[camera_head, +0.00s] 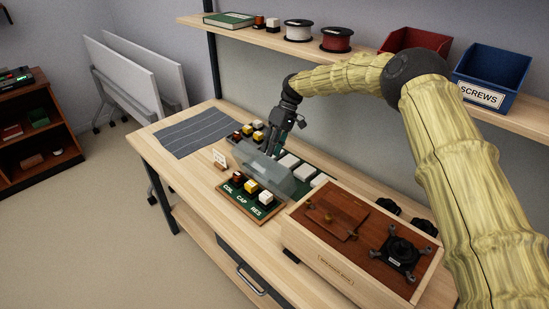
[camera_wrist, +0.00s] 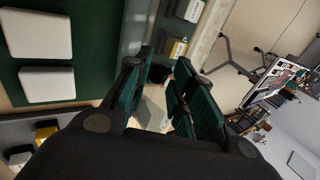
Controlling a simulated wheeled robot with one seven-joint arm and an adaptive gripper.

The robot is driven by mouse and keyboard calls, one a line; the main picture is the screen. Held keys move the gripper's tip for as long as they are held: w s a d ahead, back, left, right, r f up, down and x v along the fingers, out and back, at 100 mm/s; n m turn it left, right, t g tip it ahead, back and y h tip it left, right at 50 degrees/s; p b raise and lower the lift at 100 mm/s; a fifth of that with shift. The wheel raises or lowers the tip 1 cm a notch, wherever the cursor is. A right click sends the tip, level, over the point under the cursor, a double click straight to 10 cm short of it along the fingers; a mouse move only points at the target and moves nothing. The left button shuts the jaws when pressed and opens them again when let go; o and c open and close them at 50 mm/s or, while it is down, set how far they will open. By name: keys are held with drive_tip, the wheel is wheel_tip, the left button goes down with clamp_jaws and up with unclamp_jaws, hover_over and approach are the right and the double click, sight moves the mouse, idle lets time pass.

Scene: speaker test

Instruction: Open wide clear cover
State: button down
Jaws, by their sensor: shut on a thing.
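The wide clear cover (camera_head: 262,170) is a see-through grey piece at the middle of the workbench. It looks tilted, behind the green board marked COIL, CAP, RES (camera_head: 250,203). My gripper (camera_head: 277,150) reaches down from above to the cover's far side. In the wrist view the two green-padded fingers of my gripper (camera_wrist: 165,105) stand a little apart, with a pale see-through part (camera_wrist: 155,112) between them. I take this as the cover's edge; the exact contact is hidden.
The wooden box (camera_head: 335,255) with black fittings stands at the bench's right front. White blocks (camera_head: 290,160) lie behind the cover. A grey striped mat (camera_head: 197,131) covers the left. A shelf (camera_head: 285,45) with spools and a blue SCREWS bin (camera_head: 490,75) hangs above.

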drive_tip(key=shift+g+y, duration=0.5)
drive_tip(key=shift+g, duration=0.3)
drive_tip(key=shift+w+d+f+b, duration=0.4)
drive_tip(key=shift+f+b, duration=0.2)
drive_tip(key=shift+f, duration=0.2)
drive_tip(key=shift+w+d+f+b, duration=0.3)
drive_tip(key=shift+d+f+b, duration=0.25)
drive_tip(key=shift+f, duration=0.2)
drive_tip(key=shift+w+d+f+b, duration=0.4)
drive_tip(key=shift+f+b, duration=0.25)
drive_tip(key=shift+f, duration=0.15)
drive_tip(key=shift+a, duration=0.1)
drive_tip(key=c, duration=1.1)
unclamp_jaws()
drive_tip(key=shift+s+a, duration=0.1)
drive_tip(key=shift+a, duration=0.05)
drive_tip(key=o, duration=0.3)
drive_tip(key=shift+w, duration=0.2)
